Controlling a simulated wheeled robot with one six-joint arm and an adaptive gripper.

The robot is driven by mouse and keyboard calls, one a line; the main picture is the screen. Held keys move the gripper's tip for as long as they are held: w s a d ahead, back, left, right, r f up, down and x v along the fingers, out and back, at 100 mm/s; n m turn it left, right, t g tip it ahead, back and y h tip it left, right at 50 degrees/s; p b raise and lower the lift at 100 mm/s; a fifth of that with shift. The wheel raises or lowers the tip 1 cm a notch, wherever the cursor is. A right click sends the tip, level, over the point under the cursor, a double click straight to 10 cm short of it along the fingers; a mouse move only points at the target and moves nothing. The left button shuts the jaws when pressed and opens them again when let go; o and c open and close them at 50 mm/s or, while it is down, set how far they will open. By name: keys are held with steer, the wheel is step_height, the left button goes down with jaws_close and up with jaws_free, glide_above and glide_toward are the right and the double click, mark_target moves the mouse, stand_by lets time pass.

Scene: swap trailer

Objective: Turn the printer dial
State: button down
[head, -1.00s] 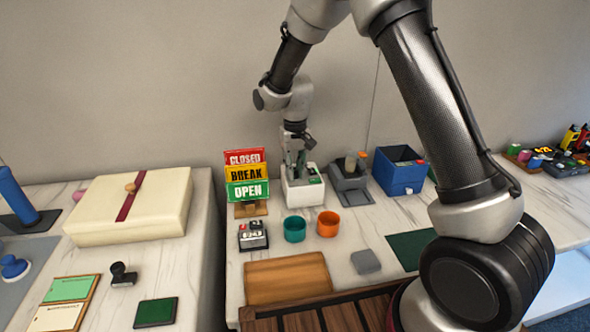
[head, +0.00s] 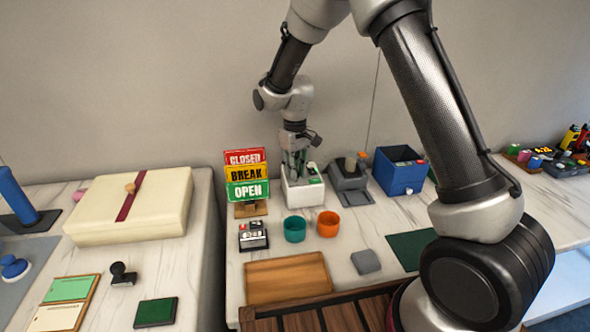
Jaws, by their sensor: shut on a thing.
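The white printer (head: 304,196) stands on the marble counter, just right of the stacked signs. A small green patch shows on its top at the right. My gripper (head: 297,175) points straight down onto the top of the printer, left of the green patch. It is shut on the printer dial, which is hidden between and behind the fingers. The dial's angle cannot be seen from here.
The CLOSED, BREAK and OPEN signs (head: 247,175) stand close left of my gripper. A grey machine (head: 349,182) and a blue bin (head: 401,172) stand to the right. A teal cup (head: 295,229) and an orange cup (head: 328,224) stand in front.

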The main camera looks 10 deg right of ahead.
steer(key=c, duration=1.3)
jaws_free()
steer(key=shift+r, duration=0.1)
step_height(320, 180, up, 12)
steer(key=shift+f, duration=0.1)
